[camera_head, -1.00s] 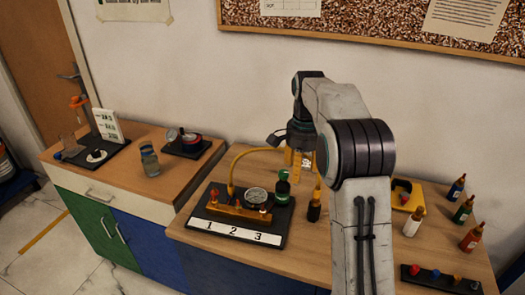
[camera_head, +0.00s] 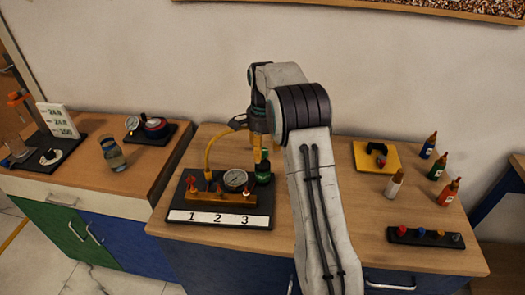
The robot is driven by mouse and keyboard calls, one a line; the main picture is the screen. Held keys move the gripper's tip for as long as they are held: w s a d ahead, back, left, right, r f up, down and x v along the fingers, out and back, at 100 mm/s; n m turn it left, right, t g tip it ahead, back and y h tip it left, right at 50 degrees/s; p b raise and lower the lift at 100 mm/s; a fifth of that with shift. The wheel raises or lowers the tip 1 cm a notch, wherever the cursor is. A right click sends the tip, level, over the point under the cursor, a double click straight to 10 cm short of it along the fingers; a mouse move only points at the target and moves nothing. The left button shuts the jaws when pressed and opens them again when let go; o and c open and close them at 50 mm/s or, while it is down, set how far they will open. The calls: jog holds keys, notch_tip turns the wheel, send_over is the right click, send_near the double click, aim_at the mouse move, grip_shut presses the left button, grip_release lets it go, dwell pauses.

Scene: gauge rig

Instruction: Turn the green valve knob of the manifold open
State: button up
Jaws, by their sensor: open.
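The manifold is an orange bar (camera_head: 220,198) on a black base plate with a white strip marked 1, 2, 3 (camera_head: 215,219). A round dial gauge (camera_head: 235,180) and small red knobs stand on it. The green valve knob (camera_head: 263,178) is at the right end of the plate, behind the bar. My gripper (camera_head: 262,158) points down just above the green knob, its jaws open. The fingers partly cover the knob's top, and I cannot tell whether they touch it.
A yellow hose (camera_head: 208,156) arches up left of my gripper. A yellow tray (camera_head: 377,158), several bottles (camera_head: 437,168) and a black rack (camera_head: 426,237) stand to the right. A glass jar (camera_head: 113,154) and another gauge device (camera_head: 153,128) are on the left cabinet.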

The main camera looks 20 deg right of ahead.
jog(key=shift+f, duration=0.5)
grip_shut()
dwell(0.4)
